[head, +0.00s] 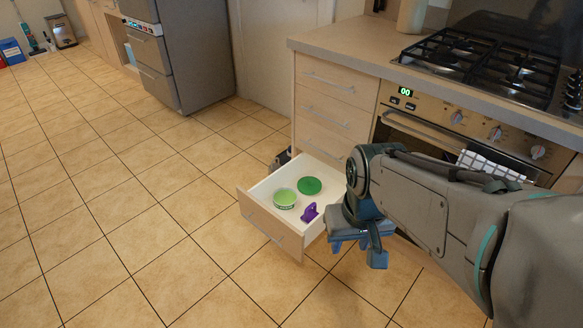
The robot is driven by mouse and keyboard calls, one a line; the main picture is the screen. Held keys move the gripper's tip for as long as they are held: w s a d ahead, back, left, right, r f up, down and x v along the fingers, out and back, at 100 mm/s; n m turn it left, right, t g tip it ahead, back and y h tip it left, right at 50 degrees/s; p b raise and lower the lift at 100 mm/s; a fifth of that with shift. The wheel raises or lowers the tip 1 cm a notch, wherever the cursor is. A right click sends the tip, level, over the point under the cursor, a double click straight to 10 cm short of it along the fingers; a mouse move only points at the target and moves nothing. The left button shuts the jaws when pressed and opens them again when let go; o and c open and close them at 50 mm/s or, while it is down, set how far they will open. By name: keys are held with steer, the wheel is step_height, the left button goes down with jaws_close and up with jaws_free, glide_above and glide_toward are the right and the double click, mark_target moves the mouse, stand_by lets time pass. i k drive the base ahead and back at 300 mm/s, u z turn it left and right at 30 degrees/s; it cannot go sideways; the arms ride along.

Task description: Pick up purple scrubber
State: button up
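The purple scrubber (310,212) lies in the open bottom drawer (262,222), near the drawer's right side. It is small in the head view, and its fine shape is hard to make out. My gripper (358,252) points downward just outside the drawer, to the right of the scrubber and apart from it. Its blue-grey fingers look spread apart with nothing between them. My wrist and arm cover part of the drawer's right side and the oven front.
A light green bowl (284,198) and a dark green round item (309,186) share the drawer with the scrubber. The counter (345,44) and stove (487,68) stand behind. A dark object (281,158) sits behind the drawer. The tiled floor at left is clear.

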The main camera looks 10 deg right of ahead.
mark_target(310, 214)
steer(key=u, duration=0.95)
steer(key=i, duration=0.9)
steer(key=z, duration=1.5)
steer(key=i, duration=0.5)
